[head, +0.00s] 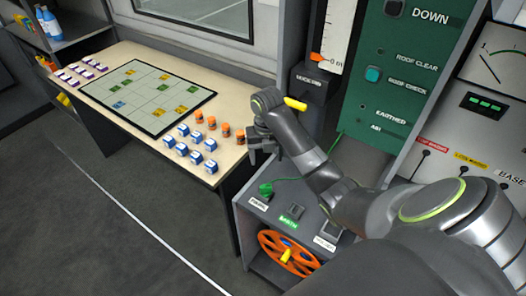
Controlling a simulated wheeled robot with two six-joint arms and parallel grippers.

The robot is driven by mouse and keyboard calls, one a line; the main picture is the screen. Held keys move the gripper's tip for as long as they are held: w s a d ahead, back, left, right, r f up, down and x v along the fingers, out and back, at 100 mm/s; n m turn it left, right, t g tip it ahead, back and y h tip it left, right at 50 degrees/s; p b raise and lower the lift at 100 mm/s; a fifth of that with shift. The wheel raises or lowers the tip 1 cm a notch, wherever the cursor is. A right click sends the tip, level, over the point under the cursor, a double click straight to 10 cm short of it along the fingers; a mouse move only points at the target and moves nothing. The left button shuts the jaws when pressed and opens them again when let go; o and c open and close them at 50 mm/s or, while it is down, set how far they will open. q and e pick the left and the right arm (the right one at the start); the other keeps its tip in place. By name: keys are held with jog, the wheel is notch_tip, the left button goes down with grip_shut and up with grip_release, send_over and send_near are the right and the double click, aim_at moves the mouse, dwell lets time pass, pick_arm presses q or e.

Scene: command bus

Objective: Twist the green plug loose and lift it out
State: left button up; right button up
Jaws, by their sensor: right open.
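The green plug (265,189) sits at the left of the low grey console's sloped top, with a green cable leading off to the right behind my arm. My right gripper (251,158) is open, above and slightly left of the plug and apart from it. I see nothing between its fingers. My right arm reaches in from the lower right and hides part of the console's back. Whether the plug is fully seated cannot be told at this size. My left gripper is not in view.
A yellow handle (295,103) is close behind my wrist. A table (232,97) with a grid board, blue-white blocks and orange pieces stands left. Open floor lies front left.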

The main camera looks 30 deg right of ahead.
notch_tip(320, 180, down, 3)
jog(key=b, duration=0.7)
send_over(266, 186)
notch_tip(266, 186, down, 4)
jog(key=shift+f, duration=0.2)
notch_tip(266, 186, down, 6)
jog(key=b, duration=0.3)
jog(key=shift+f+b, duration=0.15)
jog(key=shift+b, duration=0.25)
jog(key=shift+f, duration=0.4)
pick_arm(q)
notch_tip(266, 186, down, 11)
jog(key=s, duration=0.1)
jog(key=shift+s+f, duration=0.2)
pick_arm(e)
jog(key=shift+w+f, duration=0.1)
jog(key=shift+f, duration=0.8)
jog(key=c, duration=1.1)
jog(key=shift+r+n+p, duration=0.1)
jog(key=shift+n+p, duration=0.35)
jog(key=shift+n, duration=0.45)
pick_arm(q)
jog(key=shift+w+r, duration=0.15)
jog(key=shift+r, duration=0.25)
pick_arm(e)
jog(key=shift+n, duration=1.1)
